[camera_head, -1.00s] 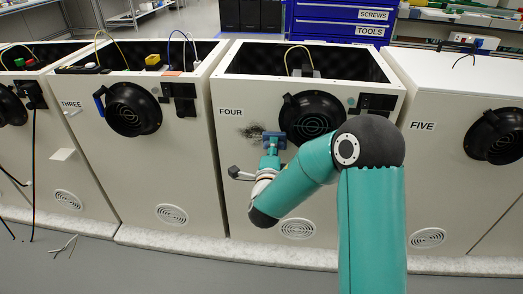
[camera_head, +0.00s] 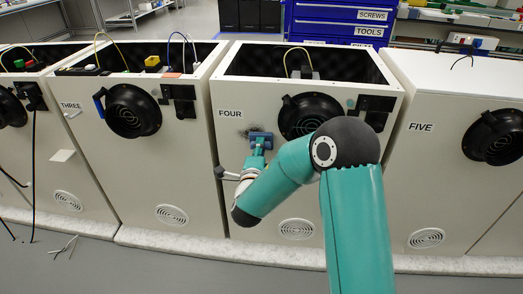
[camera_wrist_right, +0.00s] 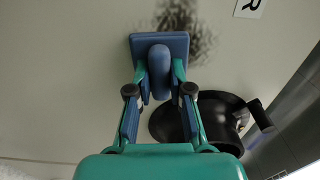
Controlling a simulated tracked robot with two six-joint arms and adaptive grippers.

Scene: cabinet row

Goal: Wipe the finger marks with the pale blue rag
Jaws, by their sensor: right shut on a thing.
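The finger marks are a dark, speckled smudge (camera_head: 246,132) on the front of the cabinet labelled FOUR, left of its round black fan. They also show in the right wrist view (camera_wrist_right: 185,22), past the pad's far edge and beside it. In place of a loose rag I see a flat blue pad (camera_head: 261,136) with a rounded grip. It lies at the panel over part of the smudge; firm contact cannot be told. My right gripper (camera_wrist_right: 160,76) is shut on the pad's grip (camera_wrist_right: 160,62), one finger on each side. My left gripper is not in view.
The black fan (camera_head: 300,115) with its raised handle sticks out close to the right of the pad. Cabinet THREE (camera_head: 140,180) and cabinet FIVE (camera_head: 450,180) stand either side. A pale ledge (camera_head: 180,243) runs along the cabinet bottoms.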

